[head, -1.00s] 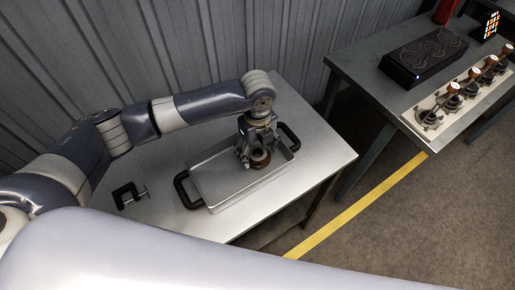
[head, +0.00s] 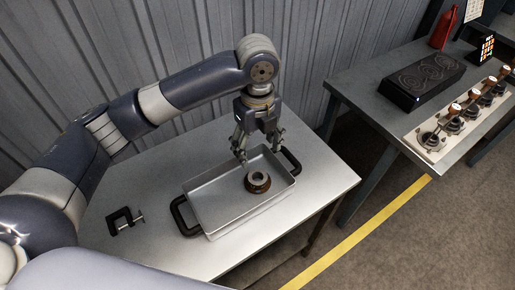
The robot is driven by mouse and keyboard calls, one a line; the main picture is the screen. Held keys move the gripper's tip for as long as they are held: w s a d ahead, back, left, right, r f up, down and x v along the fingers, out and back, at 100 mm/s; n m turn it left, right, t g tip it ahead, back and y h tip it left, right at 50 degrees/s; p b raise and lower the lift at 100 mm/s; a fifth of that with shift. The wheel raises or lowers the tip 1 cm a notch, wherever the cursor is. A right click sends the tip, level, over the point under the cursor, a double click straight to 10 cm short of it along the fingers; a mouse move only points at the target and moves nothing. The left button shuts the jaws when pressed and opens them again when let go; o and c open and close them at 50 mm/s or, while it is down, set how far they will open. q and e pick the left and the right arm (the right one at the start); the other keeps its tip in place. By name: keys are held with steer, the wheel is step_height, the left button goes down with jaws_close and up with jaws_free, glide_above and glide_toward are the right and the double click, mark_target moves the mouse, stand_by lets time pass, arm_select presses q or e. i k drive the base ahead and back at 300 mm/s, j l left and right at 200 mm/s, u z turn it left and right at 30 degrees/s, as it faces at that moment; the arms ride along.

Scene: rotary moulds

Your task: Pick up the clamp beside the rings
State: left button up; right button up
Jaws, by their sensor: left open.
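The black clamp (head: 124,220) lies on the metal table, left of the tray and apart from it. The rings (head: 257,181), dark and copper-brown, sit in the right part of the metal tray (head: 215,208). My left gripper (head: 258,157) is open and empty above the tray, just above and behind the rings. It is far to the right of the clamp. My right gripper is not in view.
The tray has a black handle at each end. The table (head: 160,255) is clear around the clamp. A second table at right holds a black box (head: 425,80), a row of moulds with knobs (head: 455,112) and a red bottle (head: 443,30). A corrugated wall stands behind.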

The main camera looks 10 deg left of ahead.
mark_target(124, 211)
steer(key=k, duration=1.5)
